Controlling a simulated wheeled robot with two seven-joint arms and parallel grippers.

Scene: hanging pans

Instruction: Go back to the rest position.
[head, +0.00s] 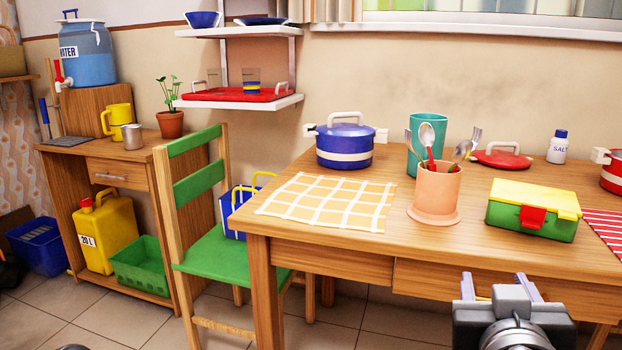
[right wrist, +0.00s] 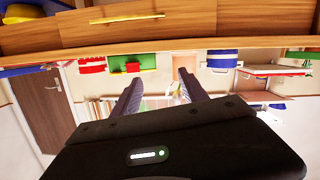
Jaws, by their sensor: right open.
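My right gripper (head: 498,287) is at the lower right of the head view, in front of the wooden table's (head: 340,255) front edge. Its two fingers are apart with nothing between them. In the right wrist view the spread fingers of the same gripper (right wrist: 159,76) also show empty, with the table's drawer front across the top. My left gripper is not in view. A small grey shape at the bottom left edge of the head view is too cut off to tell.
On the table are a blue pot (head: 345,147), an orange utensil cup (head: 436,190), a green lunchbox (head: 530,218) and a checked cloth (head: 328,203). A green chair (head: 213,262) stands at the table's left. Floor (head: 385,325) shows below the table.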

